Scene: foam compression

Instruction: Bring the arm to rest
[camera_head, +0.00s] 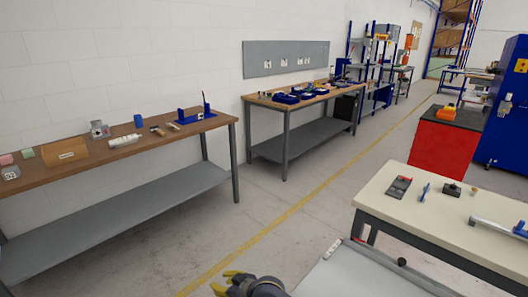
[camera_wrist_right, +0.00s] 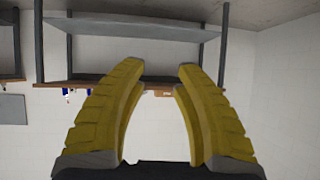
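My right gripper (camera_head: 225,281) shows at the bottom edge of the head view, with yellow fingers pointing left and its dark body partly cut off by the frame. In the right wrist view my right gripper (camera_wrist_right: 161,66) has its two yellow fingers apart with nothing between them. The wrist view is upside down, with a workbench (camera_wrist_right: 130,82) seen at a distance beyond the fingers. My left gripper is in neither view.
A wooden-topped bench (camera_head: 110,150) with small items stands along the left wall. Another bench (camera_head: 262,99) with blue trays stands farther back. A cream-topped table (camera_head: 420,226) with tools is at right, near a red cabinet (camera_head: 440,147). Open floor (camera_head: 255,215) lies between.

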